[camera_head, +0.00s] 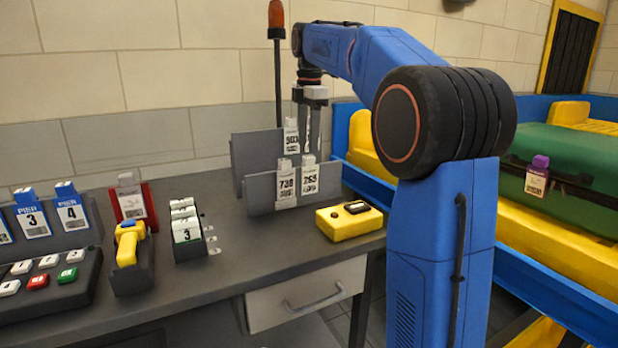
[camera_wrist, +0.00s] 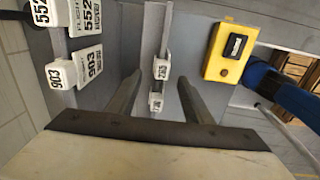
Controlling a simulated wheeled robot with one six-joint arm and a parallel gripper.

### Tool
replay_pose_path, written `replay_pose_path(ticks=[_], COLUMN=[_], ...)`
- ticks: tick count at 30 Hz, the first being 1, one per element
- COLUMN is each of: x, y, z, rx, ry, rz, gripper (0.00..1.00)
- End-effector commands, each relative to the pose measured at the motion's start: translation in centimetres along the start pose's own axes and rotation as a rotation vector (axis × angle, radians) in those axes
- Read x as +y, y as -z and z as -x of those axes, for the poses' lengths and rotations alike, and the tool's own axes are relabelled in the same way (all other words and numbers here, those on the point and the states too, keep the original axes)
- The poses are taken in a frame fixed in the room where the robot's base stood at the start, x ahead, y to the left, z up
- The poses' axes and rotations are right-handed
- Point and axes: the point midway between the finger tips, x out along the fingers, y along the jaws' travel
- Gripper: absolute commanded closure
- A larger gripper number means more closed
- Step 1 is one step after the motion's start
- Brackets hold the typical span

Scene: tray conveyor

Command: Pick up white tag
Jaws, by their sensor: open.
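Several white tags stand in a grey rack (camera_head: 262,205) on the table. In the head view, tag 738 (camera_head: 286,184) and the tag beside it (camera_head: 309,180), perhaps 763, are in the front row, and tag 903 (camera_head: 291,136) is behind. My gripper (camera_head: 311,140) points down over the rack, near tag 903. In the wrist view, my gripper (camera_wrist: 160,82) is open, with the tops of two small white tags (camera_wrist: 161,70) (camera_wrist: 156,102) between its fingers in the picture. Tag 903 (camera_wrist: 78,70) and tag 552 (camera_wrist: 76,16) show left of the fingers. Nothing appears held.
A yellow box (camera_head: 345,222) stands right of the rack; it also shows in the wrist view (camera_wrist: 228,53). A red holder (camera_head: 147,208), a scanner (camera_head: 128,243) and a small tag stand (camera_head: 188,240) are to the left. A green suitcase (camera_head: 565,160) lies on the conveyor at right.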

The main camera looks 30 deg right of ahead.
Motion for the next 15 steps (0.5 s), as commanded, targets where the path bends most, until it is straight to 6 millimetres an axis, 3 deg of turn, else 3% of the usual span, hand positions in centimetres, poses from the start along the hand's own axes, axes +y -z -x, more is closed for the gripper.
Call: replay_pose_path(ticks=[8, 15], x=[-0.1, -0.1], y=[-0.1, -0.3], z=[-1.8, -5.0], rx=[0.000, 0.000], ry=[0.001, 0.002], rz=[0.000, 0.000], gripper=[0.54, 0.54])
